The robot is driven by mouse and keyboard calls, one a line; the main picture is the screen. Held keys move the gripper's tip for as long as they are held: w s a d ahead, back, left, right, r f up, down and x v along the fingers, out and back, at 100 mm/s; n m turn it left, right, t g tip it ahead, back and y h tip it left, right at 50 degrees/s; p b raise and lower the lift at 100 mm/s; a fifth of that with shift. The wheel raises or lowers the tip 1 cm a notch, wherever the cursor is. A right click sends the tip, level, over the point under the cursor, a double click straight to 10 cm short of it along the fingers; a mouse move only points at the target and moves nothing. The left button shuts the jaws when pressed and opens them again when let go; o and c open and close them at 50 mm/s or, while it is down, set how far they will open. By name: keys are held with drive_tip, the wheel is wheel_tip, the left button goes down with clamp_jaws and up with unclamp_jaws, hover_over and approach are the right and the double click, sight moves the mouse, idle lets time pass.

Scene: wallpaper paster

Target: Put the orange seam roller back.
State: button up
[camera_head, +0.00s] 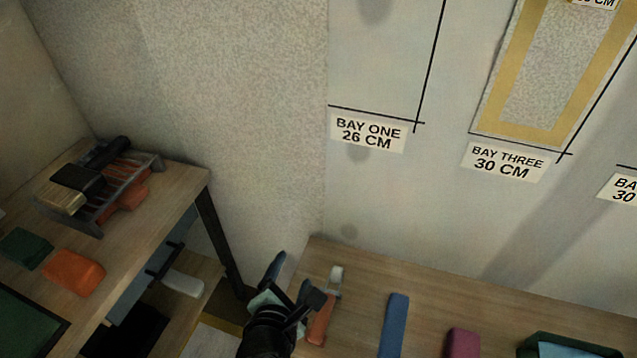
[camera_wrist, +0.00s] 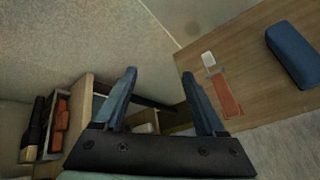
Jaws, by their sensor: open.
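The orange seam roller (camera_head: 322,318) lies on the wooden bench, its pale roller end pointing towards the wall. In the wrist view its orange handle (camera_wrist: 228,96) lies just right of the right finger. My gripper (camera_head: 292,284) is open and empty, left of the roller and apart from it. In the wrist view its two blue fingers (camera_wrist: 158,75) are spread with nothing held between them. A grey slotted rack (camera_head: 112,195) stands on the left table, with dark-handled and orange pieces in or against it. Their exact kinds are hard to tell.
A blue block (camera_head: 394,325), a maroon block (camera_head: 462,343) and a green tray (camera_head: 570,346) are on the bench. An orange block (camera_head: 74,272) and a dark green block (camera_head: 26,248) lie on the left table. A gap separates table and bench.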

drive_tip(key=w+d+r+m+t, duration=0.1)
drive_tip(key=w+r+m+t, duration=0.2)
drive_tip(key=r, duration=0.7)
drive_tip(key=w+r+m+t+y, duration=0.1)
drive_tip(key=r+m+t, duration=0.1)
drive_tip(key=r+m, duration=0.65)
drive_tip(key=w+d+r+m+t, duration=0.1)
drive_tip(key=w+r+m+t, duration=0.15)
drive_tip(key=r, duration=1.05)
drive_tip(key=s+d+r+m+t, duration=0.2)
drive_tip(key=s+r+m+t, duration=0.35)
drive_tip(key=r, duration=0.75)
drive_tip(key=s+d+r+m+t, duration=0.1)
drive_tip(key=s+r+m+t, duration=0.1)
drive_tip(key=s+r+m, duration=0.75)
wheel_tip(320, 180, up, 16)
drive_tip(key=w+n+p, duration=0.1)
drive_tip(key=n+p, duration=0.2)
drive_tip(key=p, duration=1)
drive_tip(key=shift+w+n+p, duration=0.2)
drive_tip(key=shift+n+p, duration=0.15)
drive_tip(key=shift+n, duration=0.05)
drive_tip(key=shift+a+f, duration=0.1)
